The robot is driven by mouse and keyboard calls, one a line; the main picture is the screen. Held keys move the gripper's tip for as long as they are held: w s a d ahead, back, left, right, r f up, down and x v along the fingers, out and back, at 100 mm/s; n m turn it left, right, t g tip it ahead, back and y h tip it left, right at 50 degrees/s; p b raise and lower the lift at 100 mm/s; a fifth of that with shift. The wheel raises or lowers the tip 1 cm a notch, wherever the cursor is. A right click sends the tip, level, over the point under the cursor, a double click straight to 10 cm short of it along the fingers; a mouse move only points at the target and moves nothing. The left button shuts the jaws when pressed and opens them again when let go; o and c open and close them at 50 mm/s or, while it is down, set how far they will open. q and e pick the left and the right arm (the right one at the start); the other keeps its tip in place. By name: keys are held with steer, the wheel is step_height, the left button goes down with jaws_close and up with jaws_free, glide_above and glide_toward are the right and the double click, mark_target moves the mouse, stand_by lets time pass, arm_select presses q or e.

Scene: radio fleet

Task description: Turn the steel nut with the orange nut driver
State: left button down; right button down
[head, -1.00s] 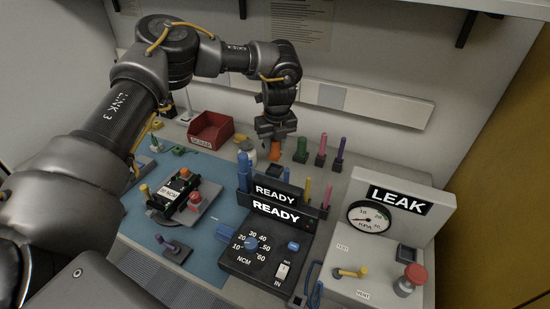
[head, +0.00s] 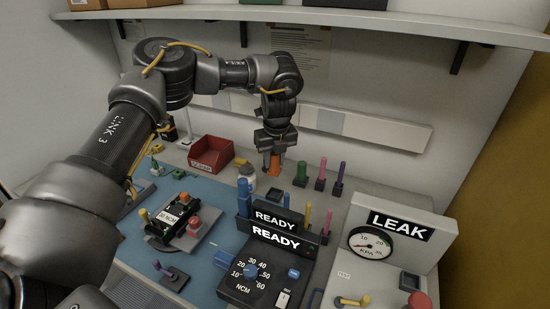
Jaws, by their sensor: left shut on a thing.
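My left gripper (head: 273,150) is at the back of the bench, pointing down. It is shut on the orange nut driver (head: 272,163), whose orange part shows just below the fingers. The driver's lower end is hard to make out. I cannot pick out the steel nut; a small dark fixture (head: 197,228) with a red knob and a labelled block stands on the blue mat to the left, well away from the gripper. My right gripper is not in view.
Green (head: 300,174), pink (head: 322,170) and purple (head: 340,173) drivers stand right of the gripper. A red bin (head: 211,155) is to the left. The black READY box (head: 262,271) and LEAK gauge panel (head: 390,243) stand in front. The blue mat (head: 222,205) has some free room.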

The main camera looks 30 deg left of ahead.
arm_select(q)
steer(key=shift+s+d+r, duration=0.15)
steer(key=shift+r, duration=0.05)
steer(key=s+d+r+n+g+p, duration=0.1)
steer(key=s+d+r+n+p, duration=0.3)
steer(key=s+r+n+p, duration=0.2)
steer(key=s+d+r+n+g+p, duration=0.1)
steer(key=s+d+r+n+p, duration=0.3)
steer(key=s+n+p, duration=0.5)
steer(key=s+r+p, duration=0.1)
steer(key=s, duration=0.1)
steer(key=shift+s+d+r+n, duration=0.25)
steer(key=shift+s+r+n, duration=0.05)
steer(key=shift+s+r, duration=0.1)
